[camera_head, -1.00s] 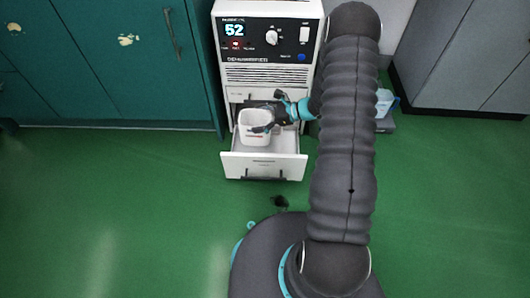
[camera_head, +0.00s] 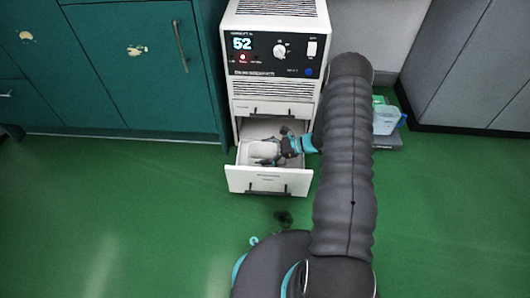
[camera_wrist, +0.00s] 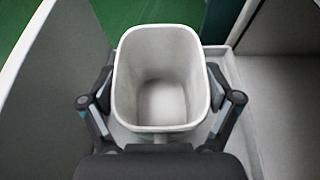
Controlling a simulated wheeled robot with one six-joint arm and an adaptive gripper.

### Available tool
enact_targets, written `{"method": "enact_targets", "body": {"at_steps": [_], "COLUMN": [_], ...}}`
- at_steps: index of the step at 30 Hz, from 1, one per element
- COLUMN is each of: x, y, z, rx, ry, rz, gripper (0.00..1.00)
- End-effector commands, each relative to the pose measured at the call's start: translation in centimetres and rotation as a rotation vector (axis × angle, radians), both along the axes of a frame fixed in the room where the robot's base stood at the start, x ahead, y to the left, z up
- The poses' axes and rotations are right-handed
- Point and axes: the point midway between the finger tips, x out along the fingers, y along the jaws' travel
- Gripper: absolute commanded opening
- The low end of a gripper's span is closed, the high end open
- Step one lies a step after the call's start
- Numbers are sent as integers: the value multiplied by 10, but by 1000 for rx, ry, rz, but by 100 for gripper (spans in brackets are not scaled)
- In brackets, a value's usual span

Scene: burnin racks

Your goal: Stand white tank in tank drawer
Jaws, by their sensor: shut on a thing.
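The white tank (camera_head: 262,149) is an open-topped, empty container with rounded corners. It stands upright inside the open tank drawer (camera_head: 268,181), low in the front of the white machine. In the wrist view the tank (camera_wrist: 160,45) fills the middle, with the drawer's rim (camera_wrist: 245,110) around it. My gripper (camera_head: 277,156) is shut on the tank, with one finger on each side of it; it also shows in the wrist view (camera_wrist: 160,100). The tank's underside is hidden, so I cannot tell whether it touches the drawer floor.
The white machine (camera_head: 275,88) has a panel reading 52, a knob and a switch. A closed upper drawer (camera_head: 272,109) is just above the open one. Teal cabinets (camera_head: 150,70) stand at left, grey cabinets (camera_head: 465,60) at right. A clear blue-tinted container (camera_head: 386,119) sits right of the machine.

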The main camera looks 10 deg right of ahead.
Motion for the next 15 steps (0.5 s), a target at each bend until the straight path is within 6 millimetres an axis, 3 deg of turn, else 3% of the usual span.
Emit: {"method": "enact_targets", "body": {"at_steps": [9,10,11,15], "x": [0,0,0,0], "y": [0,0,0,0], "z": [-4,-3,-2,-2], "rx": [0,0,0,0], "ry": [0,0,0,0], "rz": [0,0,0,0], "gripper": [30,94,100,100]}}
